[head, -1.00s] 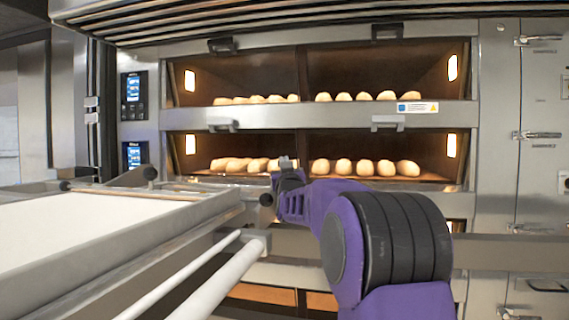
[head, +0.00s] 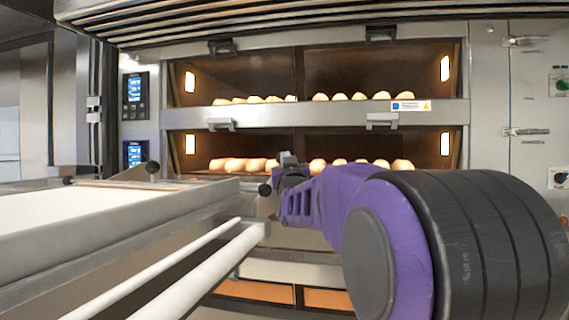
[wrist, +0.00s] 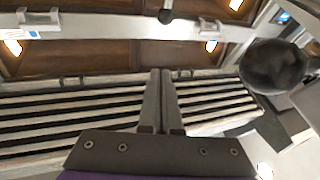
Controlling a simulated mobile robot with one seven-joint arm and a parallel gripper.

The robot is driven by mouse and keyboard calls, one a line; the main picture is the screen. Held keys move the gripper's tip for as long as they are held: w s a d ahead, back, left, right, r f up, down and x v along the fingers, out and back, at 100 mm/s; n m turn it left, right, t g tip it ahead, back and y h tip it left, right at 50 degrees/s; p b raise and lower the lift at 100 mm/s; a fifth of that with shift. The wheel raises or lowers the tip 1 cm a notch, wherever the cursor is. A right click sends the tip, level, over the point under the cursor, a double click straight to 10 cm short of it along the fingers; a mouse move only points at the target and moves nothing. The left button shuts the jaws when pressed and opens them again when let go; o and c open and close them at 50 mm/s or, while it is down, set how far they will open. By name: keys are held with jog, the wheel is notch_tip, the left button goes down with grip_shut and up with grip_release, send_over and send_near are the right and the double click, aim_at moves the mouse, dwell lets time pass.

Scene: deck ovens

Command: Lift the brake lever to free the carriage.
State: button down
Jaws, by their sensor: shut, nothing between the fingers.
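The carriage (head: 120,238), a steel frame with a pale flat top, fills the lower left of the head view. Black ball knobs show on it: one on an angled lever (head: 152,168) at its far edge, one at its right end (head: 265,190). I cannot tell for sure which is the brake lever's. My gripper (head: 288,158) is shut and empty, just right of the right-end knob. In the wrist view the closed fingers (wrist: 161,78) point away from me. A large dark round knob (wrist: 273,67) is close by on their right, apart from them, and a smaller knob (wrist: 166,16) is beyond the tips.
The deck ovens stand behind, with bread rolls (head: 365,163) on two lit decks and steel handles (head: 382,121) on the fronts. White rails (head: 195,270) run along the carriage's right side. A steel panel with latches (head: 525,131) is at the right.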

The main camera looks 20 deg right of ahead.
jog(key=shift+s+a, duration=0.15)
jog(key=shift+s, duration=0.4)
jog(key=shift+s+a, duration=0.15)
jog(key=shift+s, duration=0.35)
